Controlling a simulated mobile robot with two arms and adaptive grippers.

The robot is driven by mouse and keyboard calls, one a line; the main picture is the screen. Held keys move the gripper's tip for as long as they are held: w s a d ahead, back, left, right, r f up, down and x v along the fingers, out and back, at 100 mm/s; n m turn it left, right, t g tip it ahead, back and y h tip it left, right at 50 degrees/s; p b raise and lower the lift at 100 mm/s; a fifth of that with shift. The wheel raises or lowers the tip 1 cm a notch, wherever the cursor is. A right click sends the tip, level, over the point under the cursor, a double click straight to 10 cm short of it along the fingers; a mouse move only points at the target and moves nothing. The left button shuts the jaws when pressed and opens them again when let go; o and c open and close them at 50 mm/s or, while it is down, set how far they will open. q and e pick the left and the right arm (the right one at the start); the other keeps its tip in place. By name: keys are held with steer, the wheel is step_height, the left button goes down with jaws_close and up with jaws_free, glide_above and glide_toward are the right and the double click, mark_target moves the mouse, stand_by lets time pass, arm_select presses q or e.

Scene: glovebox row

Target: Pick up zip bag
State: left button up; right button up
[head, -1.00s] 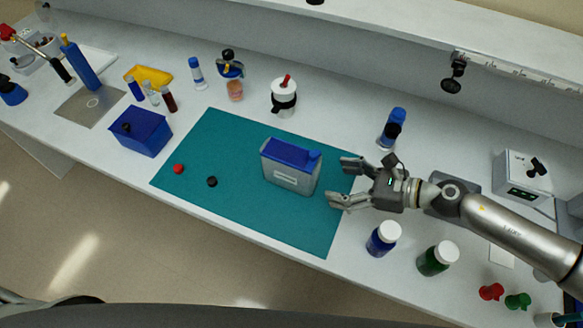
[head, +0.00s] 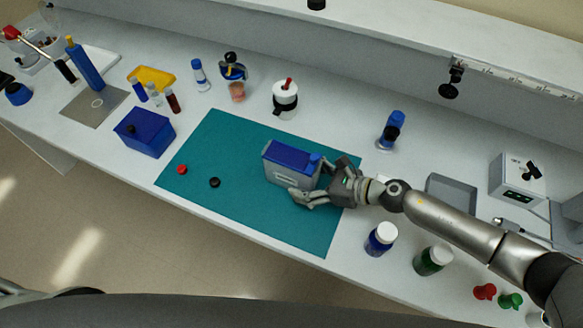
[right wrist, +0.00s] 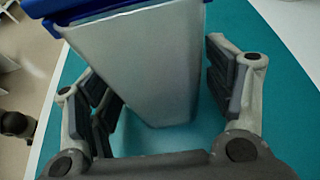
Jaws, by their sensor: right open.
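The only bag-like thing at the gripper is a boxy grey container with a blue top (head: 283,169), which I take for the zip bag. It stands upright on the teal mat (head: 240,213). My right gripper (head: 311,184) is open around its right end, with one finger on the near side. The far finger is partly hidden behind the container in the head view. In the right wrist view the pale container body (right wrist: 155,70) stands between the spread fingers, with a visible gap at the right finger. My left gripper is not in view.
A red cap (head: 182,169) and a black cap (head: 214,182) lie on the mat's left part. A blue-capped bottle (head: 391,130) stands behind my right arm. A blue jar (head: 380,239) and a green jar (head: 432,260) stand in front of it. The mat's front part is clear.

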steer(key=shift+w+a+f, duration=0.3)
steer(key=shift+a, duration=0.3)
steer(key=shift+c, duration=0.3)
steer(key=c, duration=1)
steer(key=shift+c, duration=0.2)
steer(key=shift+r, duration=0.1)
